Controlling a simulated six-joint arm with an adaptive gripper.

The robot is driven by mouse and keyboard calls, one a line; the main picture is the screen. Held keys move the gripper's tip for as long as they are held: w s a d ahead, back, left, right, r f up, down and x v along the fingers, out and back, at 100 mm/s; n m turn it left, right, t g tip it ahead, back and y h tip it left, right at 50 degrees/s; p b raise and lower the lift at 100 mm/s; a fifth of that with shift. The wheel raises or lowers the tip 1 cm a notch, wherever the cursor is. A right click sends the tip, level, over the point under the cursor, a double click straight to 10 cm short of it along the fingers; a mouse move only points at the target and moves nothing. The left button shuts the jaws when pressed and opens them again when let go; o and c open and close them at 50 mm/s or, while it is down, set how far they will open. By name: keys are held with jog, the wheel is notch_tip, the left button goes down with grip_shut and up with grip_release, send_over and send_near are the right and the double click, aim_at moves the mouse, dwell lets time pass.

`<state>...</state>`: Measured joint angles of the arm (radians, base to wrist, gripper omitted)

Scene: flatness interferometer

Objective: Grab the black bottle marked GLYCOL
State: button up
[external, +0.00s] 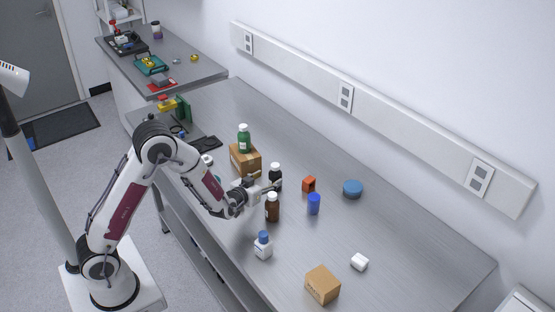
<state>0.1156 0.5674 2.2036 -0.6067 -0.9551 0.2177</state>
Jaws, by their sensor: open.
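In the external view a black bottle (275,180) with a dark body and a light band stands upright on the metal bench. Its marking is too small to read. My gripper (270,187) is open and low over the bench, its fingertips at the near side of the black bottle. I cannot tell whether they touch it or whether it stands between them. A brown bottle (272,212) with a white cap stands just in front of the gripper.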

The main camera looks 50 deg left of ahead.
aim_at(272, 177)
jog(key=shift+w, duration=0.1)
jog(key=shift+x, duration=3.05)
jog(key=c, duration=1.3)
